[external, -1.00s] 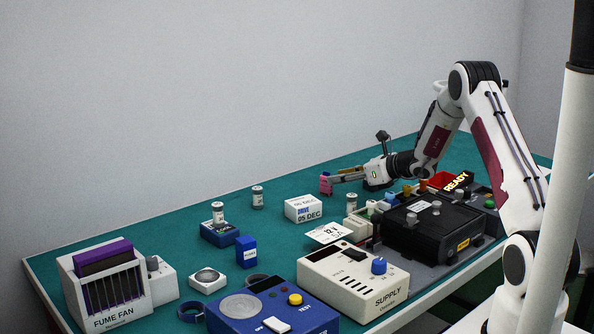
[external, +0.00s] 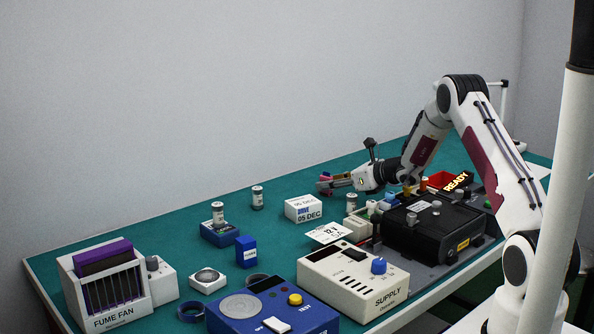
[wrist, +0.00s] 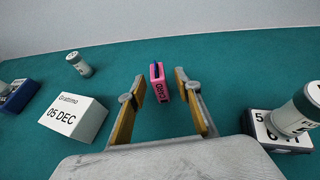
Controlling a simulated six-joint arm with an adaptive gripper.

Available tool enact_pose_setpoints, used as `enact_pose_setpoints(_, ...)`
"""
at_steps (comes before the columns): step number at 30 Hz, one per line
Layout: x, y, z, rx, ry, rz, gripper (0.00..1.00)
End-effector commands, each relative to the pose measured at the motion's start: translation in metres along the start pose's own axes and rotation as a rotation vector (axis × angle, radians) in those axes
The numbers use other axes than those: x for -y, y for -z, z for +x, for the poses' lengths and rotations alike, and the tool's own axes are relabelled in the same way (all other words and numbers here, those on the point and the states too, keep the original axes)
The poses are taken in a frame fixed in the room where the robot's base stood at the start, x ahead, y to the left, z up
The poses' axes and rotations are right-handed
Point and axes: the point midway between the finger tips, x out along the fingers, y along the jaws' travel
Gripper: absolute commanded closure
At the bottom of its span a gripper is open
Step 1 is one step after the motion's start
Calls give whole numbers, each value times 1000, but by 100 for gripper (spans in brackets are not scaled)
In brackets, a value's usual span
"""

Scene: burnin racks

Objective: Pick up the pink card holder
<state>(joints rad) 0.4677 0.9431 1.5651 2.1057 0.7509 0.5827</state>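The pink card holder (wrist: 158,83) stands on the green bench in the wrist view, with a dark slot on top and dark lettering on its near face. My gripper (wrist: 160,78) is open, with one finger on each side of the holder and a visible gap to both. The holder lies at or just beyond the fingertips. In the external view my gripper (external: 318,187) is low over the bench, and only a small pink part of the holder (external: 325,177) shows behind the fingers.
A white 05 DEC box (wrist: 67,117) and a small jar (wrist: 79,63) stand left of my gripper in the wrist view. A jar on a numbered block (wrist: 280,130) stands close on the right. The black unit (external: 430,228) is in front of my arm in the external view.

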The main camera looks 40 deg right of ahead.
Motion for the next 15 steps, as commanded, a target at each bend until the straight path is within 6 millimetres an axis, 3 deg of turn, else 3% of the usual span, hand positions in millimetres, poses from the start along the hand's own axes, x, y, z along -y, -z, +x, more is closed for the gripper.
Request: enact_pose_setpoints(15, 0, 0, 10, 0, 0, 1, 67)
